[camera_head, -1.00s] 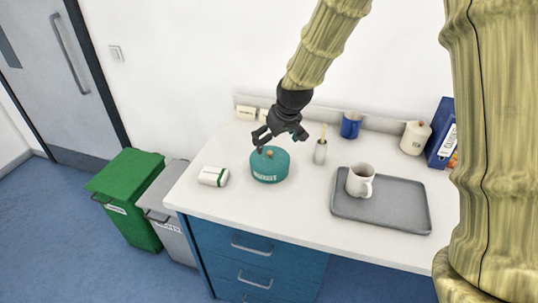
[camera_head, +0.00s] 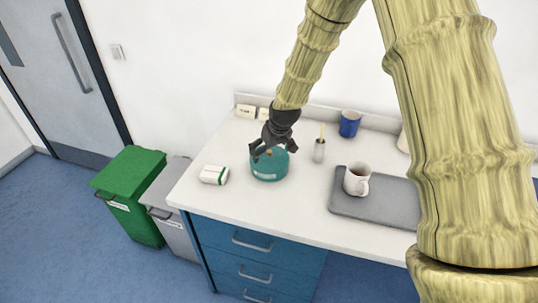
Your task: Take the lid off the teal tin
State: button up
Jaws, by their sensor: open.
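The teal tin (camera_head: 269,173) stands upright on the white counter, left of its middle. It is round, with a pale label on its front. Its lid (camera_head: 281,159) is on it, with a small orange-brown knob (camera_head: 268,152) on top, partly covered by my gripper. My gripper (camera_head: 268,152) is dark, points down and is open, with its fingers at the lid, apparently on either side of the knob. I cannot tell whether the fingers touch the knob or lid.
A white and green box (camera_head: 214,175) lies left of the tin. A pencil cup (camera_head: 319,151) and blue mug (camera_head: 349,124) stand to the right. A grey tray (camera_head: 385,207) holds a white mug (camera_head: 357,180). Green (camera_head: 130,188) and grey (camera_head: 165,220) bins stand left of the counter.

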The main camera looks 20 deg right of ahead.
jog(key=shift+s+r, duration=0.25)
jog(key=shift+s, duration=0.05)
jog(key=shift+w+f, duration=0.15)
jog(key=shift+w, duration=0.05)
jog(key=c, duration=0.6)
jog(key=shift+s, duration=0.25)
jog(key=c, duration=1)
jog(key=shift+s, duration=0.1)
jog(key=shift+c, duration=0.6)
